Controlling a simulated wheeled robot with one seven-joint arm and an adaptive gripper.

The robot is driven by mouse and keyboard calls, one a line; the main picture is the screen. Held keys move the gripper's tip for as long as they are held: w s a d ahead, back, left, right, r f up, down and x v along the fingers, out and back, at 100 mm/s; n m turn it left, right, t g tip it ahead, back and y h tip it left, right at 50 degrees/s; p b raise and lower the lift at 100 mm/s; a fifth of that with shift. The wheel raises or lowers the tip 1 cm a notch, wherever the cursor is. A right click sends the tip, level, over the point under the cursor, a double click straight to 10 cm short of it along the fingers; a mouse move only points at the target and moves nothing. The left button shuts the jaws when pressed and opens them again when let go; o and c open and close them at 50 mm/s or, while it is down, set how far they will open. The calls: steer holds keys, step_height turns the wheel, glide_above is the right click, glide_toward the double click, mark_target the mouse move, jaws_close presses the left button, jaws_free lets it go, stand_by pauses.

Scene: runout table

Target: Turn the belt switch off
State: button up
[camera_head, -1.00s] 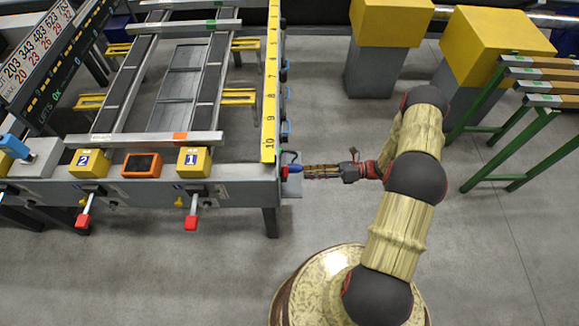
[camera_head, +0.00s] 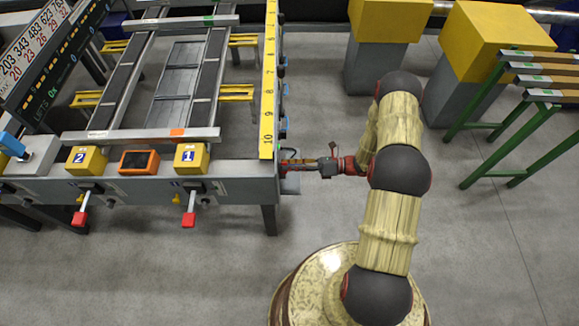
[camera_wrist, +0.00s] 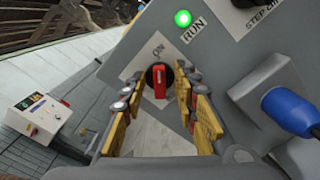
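The belt switch (camera_wrist: 159,83) is a red rotary knob on a dark round base with a white label plate, on a grey panel in the wrist view. Its red handle stands about upright in the picture. A lit green lamp marked RUN (camera_wrist: 183,19) sits above it. My gripper (camera_wrist: 160,80) is open, with its yellow-padded fingers to the left and right of the knob and visible gaps on both sides. In the head view my gripper (camera_head: 292,162) is at the table's right end, where the switch is hidden.
A blue plug (camera_wrist: 288,110) on a grey housing juts out right of the fingers. A white control box (camera_wrist: 36,115) stands at left. In the head view, the runout table (camera_head: 240,190) carries red-tipped levers; yellow-topped blocks (camera_head: 495,38) and a green rack (camera_head: 520,125) stand right.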

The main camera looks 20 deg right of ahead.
steer(key=shift+c, duration=0.3)
jaws_close()
stand_by(0.3)
